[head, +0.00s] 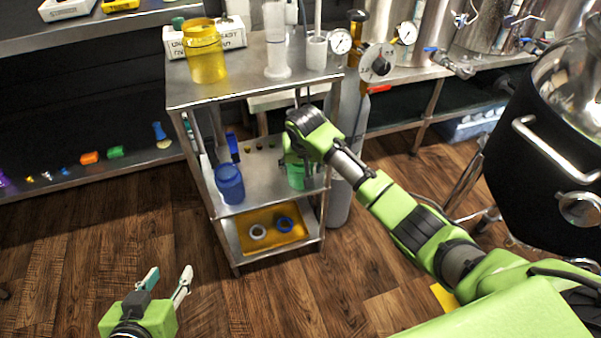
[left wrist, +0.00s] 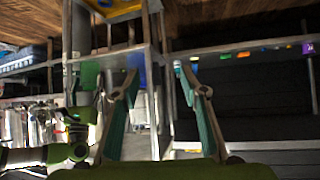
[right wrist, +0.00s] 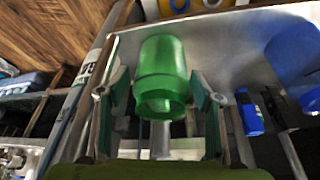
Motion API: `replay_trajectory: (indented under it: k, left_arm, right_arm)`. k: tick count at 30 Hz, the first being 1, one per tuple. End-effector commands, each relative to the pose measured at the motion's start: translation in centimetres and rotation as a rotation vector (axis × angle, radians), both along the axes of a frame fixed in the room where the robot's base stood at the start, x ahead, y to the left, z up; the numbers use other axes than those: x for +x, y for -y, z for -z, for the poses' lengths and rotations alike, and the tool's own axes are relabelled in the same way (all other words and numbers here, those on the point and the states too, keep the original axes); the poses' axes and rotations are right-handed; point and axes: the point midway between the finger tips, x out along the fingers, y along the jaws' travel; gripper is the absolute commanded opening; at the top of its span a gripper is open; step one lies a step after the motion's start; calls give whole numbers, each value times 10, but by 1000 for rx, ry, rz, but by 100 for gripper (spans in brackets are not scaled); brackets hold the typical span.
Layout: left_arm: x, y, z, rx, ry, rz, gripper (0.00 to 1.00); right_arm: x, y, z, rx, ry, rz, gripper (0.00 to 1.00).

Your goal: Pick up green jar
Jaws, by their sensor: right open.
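The green jar (head: 297,176) stands on the middle shelf of the metal cart, partly hidden by my right arm in the head view. In the right wrist view the green jar (right wrist: 161,75) is between the two open fingers of my right gripper (right wrist: 160,95). I see gaps between the jar and both fingers. In the head view the right gripper (head: 292,155) is mostly hidden by its own wrist. My left gripper (head: 168,277) is open and empty, low in front of the cart, and its fingers also show in the left wrist view (left wrist: 160,85).
A blue jar (head: 230,184) stands left of the green jar on the same shelf (head: 262,187). A cart post (head: 328,150) is close to the right arm. A yellow jar (head: 204,52) is on the cart top. The orange tray (head: 271,241) below holds rings. A black kettle (head: 540,130) is at right.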

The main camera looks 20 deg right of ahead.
Motion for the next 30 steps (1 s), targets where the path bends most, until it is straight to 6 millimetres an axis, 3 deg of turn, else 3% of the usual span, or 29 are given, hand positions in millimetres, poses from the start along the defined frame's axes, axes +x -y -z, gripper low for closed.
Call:
replay_trajectory:
  k: [9, 18, 23, 30]
  left_arm:
    - [38, 17, -52, -68, 287, 20, 40]
    - [54, 29, -108, -132, 549, 37, 40]
    - [56, 31, -123, -148, 612, 40, 40]
    - [56, 32, -126, -150, 620, 41, 40]
  right_arm:
    - [6, -1, 23, 0, -1, -1, 60]
    - [13, 0, 42, 1, 0, 0, 60]
    - [15, 0, 46, 1, 0, 0, 60]
    - [15, 0, 46, 1, 0, -1, 60]
